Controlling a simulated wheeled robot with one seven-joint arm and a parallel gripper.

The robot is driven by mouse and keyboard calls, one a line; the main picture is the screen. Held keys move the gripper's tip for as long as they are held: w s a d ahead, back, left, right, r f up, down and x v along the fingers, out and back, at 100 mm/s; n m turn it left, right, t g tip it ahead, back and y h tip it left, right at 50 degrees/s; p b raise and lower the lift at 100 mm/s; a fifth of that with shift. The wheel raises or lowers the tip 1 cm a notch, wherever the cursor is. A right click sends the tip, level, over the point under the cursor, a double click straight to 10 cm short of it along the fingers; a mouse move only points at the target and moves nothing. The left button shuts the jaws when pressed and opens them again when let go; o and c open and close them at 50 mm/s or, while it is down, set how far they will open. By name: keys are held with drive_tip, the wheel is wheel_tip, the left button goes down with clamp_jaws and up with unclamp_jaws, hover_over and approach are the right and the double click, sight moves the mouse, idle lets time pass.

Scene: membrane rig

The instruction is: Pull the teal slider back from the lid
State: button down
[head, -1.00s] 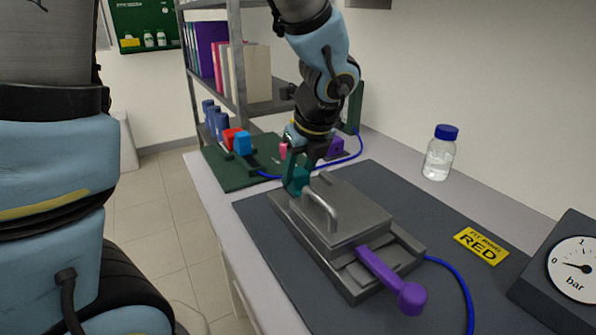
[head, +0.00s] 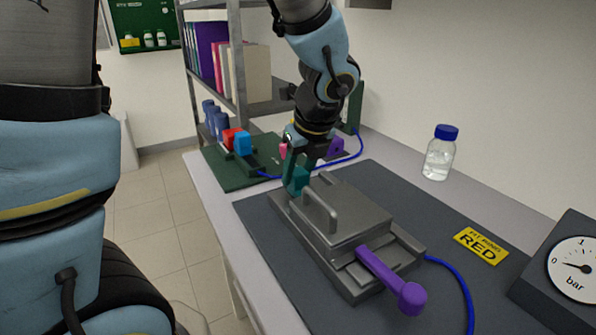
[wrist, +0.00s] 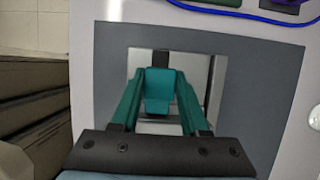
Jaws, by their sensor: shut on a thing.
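The teal slider (head: 301,178) stands at the far end of the grey metal rig, beside the lid (head: 347,215) with its arched handle (head: 320,207). My gripper (head: 295,181) is low at that end, and its fingers hide part of the slider. In the wrist view, the slider (wrist: 158,104) sits between the two teal fingers of my gripper (wrist: 158,76), which are shut on it. The slider's lower contact with the rig is hard to see.
A purple lever (head: 390,279) sticks out of the rig's near end. A blue hose (head: 462,287) curves to its right. A green board (head: 232,176) with coloured blocks lies behind.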

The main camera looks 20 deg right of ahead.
sight(301, 174)
drive_tip(key=w, duration=0.1)
drive_tip(key=w+p, duration=0.1)
drive_tip(key=shift+w+a+r, duration=0.1)
drive_tip(key=shift+w+a, duration=0.2)
drive_tip(key=shift+w, duration=0.1)
drive_tip(key=shift+c, duration=2)
unclamp_jaws()
drive_tip(key=v, duration=1)
drive_tip(key=shift+s+d+r, duration=0.1)
drive_tip(key=shift+s+r, duration=0.05)
drive_tip(key=shift+r, duration=0.15)
